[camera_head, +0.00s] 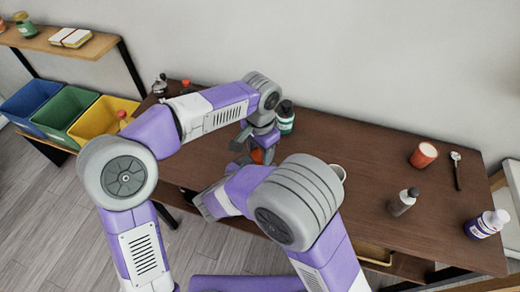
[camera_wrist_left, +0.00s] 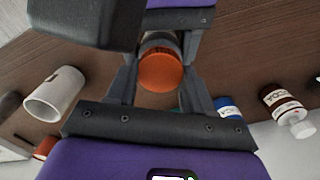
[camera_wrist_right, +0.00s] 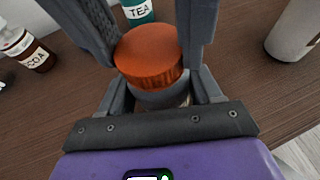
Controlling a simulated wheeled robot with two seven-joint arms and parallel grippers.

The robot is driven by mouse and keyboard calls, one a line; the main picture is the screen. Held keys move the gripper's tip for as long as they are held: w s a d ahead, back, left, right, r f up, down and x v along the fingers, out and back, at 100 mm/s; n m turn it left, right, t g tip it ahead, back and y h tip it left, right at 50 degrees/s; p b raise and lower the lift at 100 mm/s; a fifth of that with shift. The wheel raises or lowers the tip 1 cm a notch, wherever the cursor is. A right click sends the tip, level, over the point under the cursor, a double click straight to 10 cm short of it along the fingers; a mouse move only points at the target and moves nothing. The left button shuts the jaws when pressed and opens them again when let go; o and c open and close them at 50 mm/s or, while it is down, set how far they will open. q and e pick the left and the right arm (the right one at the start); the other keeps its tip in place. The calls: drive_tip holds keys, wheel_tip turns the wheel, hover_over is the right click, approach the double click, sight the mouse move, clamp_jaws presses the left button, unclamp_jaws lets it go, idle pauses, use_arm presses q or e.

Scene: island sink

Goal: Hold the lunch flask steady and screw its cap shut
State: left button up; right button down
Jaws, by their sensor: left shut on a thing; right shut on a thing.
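The lunch flask's orange cap (camera_head: 257,155) shows between my arms near the left part of the brown table. My left gripper (camera_wrist_left: 160,65) is shut on the cap, a finger on each side; the cap shows orange in the left wrist view (camera_wrist_left: 160,72). My right gripper (camera_wrist_right: 160,85) is shut on the pale grey flask body (camera_wrist_right: 162,97), just below the cap (camera_wrist_right: 148,55). The flask looks upright. The cap sits at the flask's top; I cannot tell how tight it is. Most of the body is hidden by the grippers.
A teal TEA jar (camera_head: 286,118) stands close behind the grippers. A white mug (camera_wrist_left: 53,95) stands nearby. A grey bottle (camera_head: 402,203), an orange cup (camera_head: 423,156), a spoon (camera_head: 457,172) and a purple-labelled bottle (camera_head: 487,224) stand or lie at the right. Bins (camera_head: 68,108) stand left.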

use_arm(q)
drive_tip(key=shift+m, duration=0.4)
drive_tip(key=o, duration=1.2)
drive_tip(key=shift+o, duration=0.2)
wheel_tip(320, 180, up, 12)
use_arm(e)
drive_tip(key=shift+c, duration=0.7)
unclamp_jaws()
drive_tip(key=shift+s, duration=0.1)
